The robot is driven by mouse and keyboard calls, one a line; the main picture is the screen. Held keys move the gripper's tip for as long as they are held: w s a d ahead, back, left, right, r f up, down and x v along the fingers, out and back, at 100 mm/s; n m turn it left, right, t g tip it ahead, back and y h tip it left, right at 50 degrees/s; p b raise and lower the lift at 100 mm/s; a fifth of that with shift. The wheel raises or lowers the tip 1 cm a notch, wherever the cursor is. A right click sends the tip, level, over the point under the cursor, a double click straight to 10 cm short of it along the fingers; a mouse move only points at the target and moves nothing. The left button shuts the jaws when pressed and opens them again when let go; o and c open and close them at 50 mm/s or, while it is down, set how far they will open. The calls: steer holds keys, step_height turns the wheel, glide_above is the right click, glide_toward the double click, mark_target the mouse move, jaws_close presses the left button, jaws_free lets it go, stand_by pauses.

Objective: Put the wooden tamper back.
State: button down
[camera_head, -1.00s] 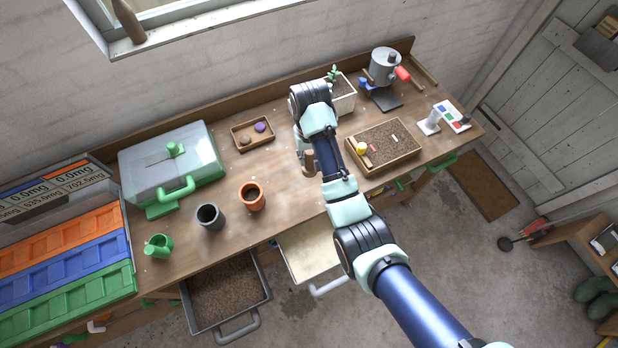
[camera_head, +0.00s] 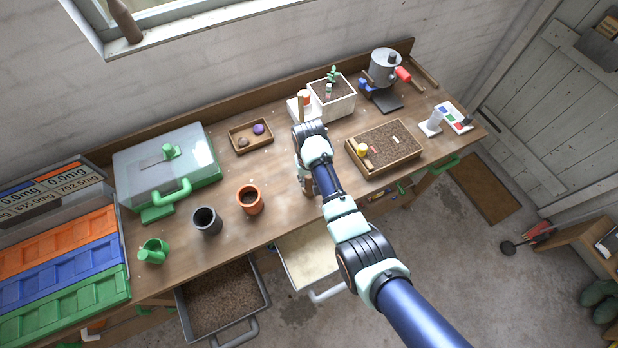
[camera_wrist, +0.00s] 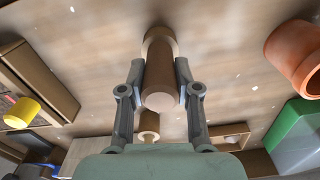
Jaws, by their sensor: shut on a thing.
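The wooden tamper (camera_wrist: 160,75) is a brown cylinder with a wider foot, seen from its handle end in the wrist view. My gripper (camera_wrist: 158,95) is shut on it, one finger on each side of the handle. In the head view the tamper (camera_head: 308,187) shows only in part below my gripper (camera_head: 306,175), near the bench's front edge; my wrist hides the rest. It looks roughly upright, its foot at or just above the bench top. I cannot tell whether it touches.
The terracotta pot (camera_head: 250,199) and grey pot (camera_head: 207,221) stand left of my gripper. A soil-filled wooden tray (camera_head: 397,168) lies right. Behind are a white planter (camera_head: 345,107) and an upright wooden piece (camera_head: 301,108). Two drawers, one pale (camera_head: 308,257), stand open in front.

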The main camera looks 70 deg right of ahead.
steer(key=shift+f, duration=0.1)
steer(key=c, duration=0.8)
jaws_free()
step_height(320, 180, up, 12)
steer(key=shift+r+p, duration=0.15)
steer(key=shift+p, duration=0.8)
